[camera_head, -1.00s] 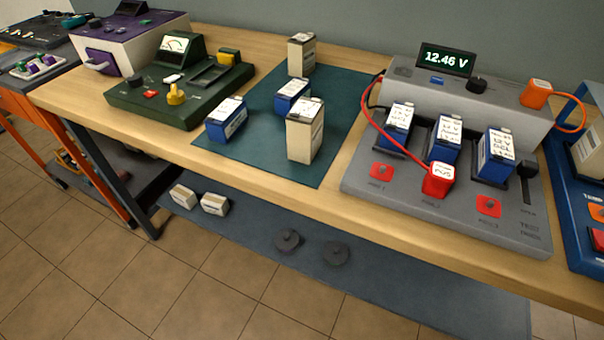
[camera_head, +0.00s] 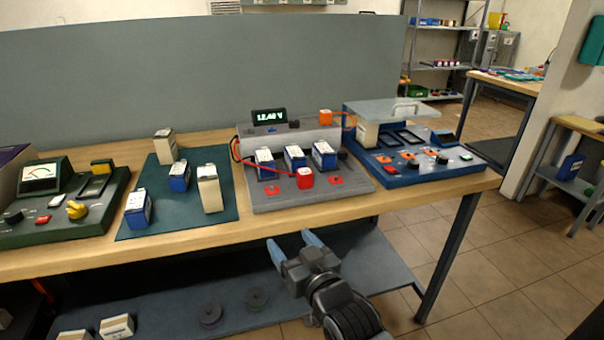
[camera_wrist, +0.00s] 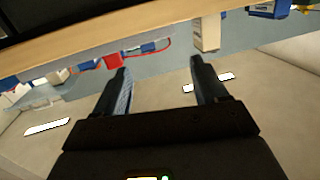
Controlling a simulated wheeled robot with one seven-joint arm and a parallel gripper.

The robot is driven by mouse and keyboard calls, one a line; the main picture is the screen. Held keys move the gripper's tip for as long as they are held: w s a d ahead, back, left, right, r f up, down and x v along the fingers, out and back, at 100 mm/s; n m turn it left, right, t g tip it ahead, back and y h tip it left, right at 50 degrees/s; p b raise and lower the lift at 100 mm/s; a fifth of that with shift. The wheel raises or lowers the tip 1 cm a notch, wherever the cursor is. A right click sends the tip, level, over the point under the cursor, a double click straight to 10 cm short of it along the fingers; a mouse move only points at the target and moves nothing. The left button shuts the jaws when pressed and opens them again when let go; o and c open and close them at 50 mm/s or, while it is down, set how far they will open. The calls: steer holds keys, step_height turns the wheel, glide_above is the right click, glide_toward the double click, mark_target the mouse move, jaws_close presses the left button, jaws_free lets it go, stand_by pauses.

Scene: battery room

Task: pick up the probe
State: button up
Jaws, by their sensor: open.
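A red probe block (camera_head: 305,178) with a white label sits at the front of the grey tester (camera_head: 330,196), with a red cable running to its left side. An orange probe block (camera_head: 325,117) sits on the tester's raised back part, at its right end, with an orange cable. My gripper (camera_head: 290,238) is open and empty, in front of and below the table edge, short of the tester. In the wrist view the red block (camera_wrist: 113,61) shows just beyond the left fingertip, apart from it. I cannot tell which block the task means.
Blue batteries (camera_head: 295,157) stand in the tester's slots behind the red block. A cream battery (camera_head: 210,190) stands on the green mat (camera_head: 225,211) to the left. A blue charger (camera_head: 450,172) is at right. A lower shelf (camera_head: 380,262) lies under the table.

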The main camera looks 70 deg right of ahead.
mark_target(307, 175)
steer(key=d+r+h, duration=0.1)
steer(key=d, duration=0.4)
steer(key=w+d+r+m+g+h, duration=0.1)
steer(key=d+r, duration=0.1)
steer(key=d, duration=0.3)
steer(key=w+d+r+h+p, duration=0.1)
steer(key=d+r, duration=0.1)
steer(key=d, duration=0.4)
steer(key=shift+w+m+g, duration=0.1)
steer(key=shift+m+g, duration=0.3)
steer(key=shift+f+p+x, duration=0.2)
steer(key=shift+f+x, duration=0.05)
steer(key=shift+x, duration=1.2)
steer(key=shift+f+p+x, duration=0.15)
steer(key=shift+f+x, duration=0.05)
steer(key=shift+x, duration=1.2)
steer(key=shift+c, duration=0.4)
steer(key=c, duration=1.1)
steer(key=shift+r, duration=0.1)
